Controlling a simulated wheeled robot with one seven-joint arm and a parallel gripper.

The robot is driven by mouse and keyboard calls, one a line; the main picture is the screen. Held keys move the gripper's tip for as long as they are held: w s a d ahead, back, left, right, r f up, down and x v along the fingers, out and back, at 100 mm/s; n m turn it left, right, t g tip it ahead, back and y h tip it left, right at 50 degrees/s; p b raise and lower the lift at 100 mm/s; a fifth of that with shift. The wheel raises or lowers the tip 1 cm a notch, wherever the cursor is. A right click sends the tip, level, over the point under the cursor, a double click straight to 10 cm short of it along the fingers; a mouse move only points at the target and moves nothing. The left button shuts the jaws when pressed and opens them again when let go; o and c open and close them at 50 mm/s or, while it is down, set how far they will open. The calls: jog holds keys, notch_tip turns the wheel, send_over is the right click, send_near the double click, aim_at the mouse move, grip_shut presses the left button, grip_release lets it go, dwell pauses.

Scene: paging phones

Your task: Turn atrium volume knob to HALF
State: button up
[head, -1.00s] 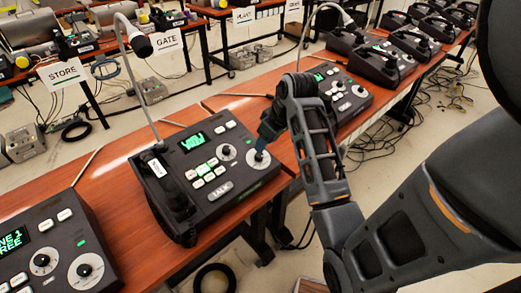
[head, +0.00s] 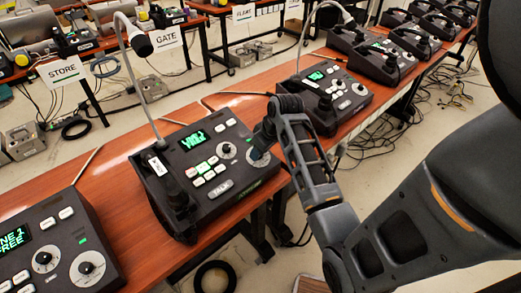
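A dark paging phone (head: 205,165) stands on the orange-brown table in the middle of the head view. It has a lit green display, white keys, a smaller dial (head: 226,151) and a larger white-faced knob (head: 258,157) at its right side. A handset and a gooseneck microphone are on its left. I cannot read which station it is. My gripper (head: 259,148) reaches down from the right onto the larger knob and partly covers it. Its fingertips are too small and hidden to tell whether they are open or closed on the knob.
Another phone (head: 75,250) with two dials stands at the lower left, and one (head: 325,95) stands behind to the right. More phones line the table's far end.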

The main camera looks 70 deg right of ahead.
grip_shut()
jog(key=shift+m, duration=0.3)
jog(key=m, duration=0.3)
jog(key=shift+m+g+h, duration=0.4)
jog(key=shift+m, duration=1.7)
jog(key=shift+o, duration=1.6)
grip_release()
